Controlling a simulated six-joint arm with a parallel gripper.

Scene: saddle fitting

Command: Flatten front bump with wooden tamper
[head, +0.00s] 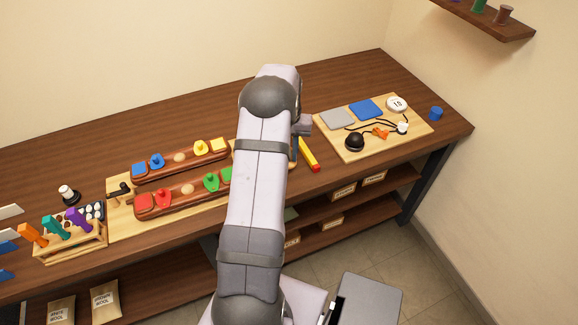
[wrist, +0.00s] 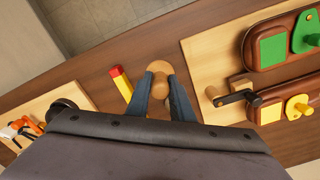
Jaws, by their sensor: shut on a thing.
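My gripper (wrist: 160,82) is shut on the wooden tamper (wrist: 159,67) in the wrist view. The tamper's light round wooden end shows at the fingertips, with more of it between the fingers. My arm hides most of the gripper and tamper in the head view. Two long brown leather panels lie on a light wooden board to the left of my arm. The front panel (head: 165,197) has a tan front bump (head: 187,188) between red and green pieces. The rear panel (head: 167,174) has a tan bump (head: 180,157) between blue and yellow pieces. The tamper is apart from both panels.
A red and yellow bar (head: 308,155) lies on the table beside my gripper. A board (head: 345,151) at the right holds flat pads, cables and a black round thing. A clamp with a dark handle (wrist: 235,98) stands at the panel board's edge. A tool rack (head: 68,243) stands far left.

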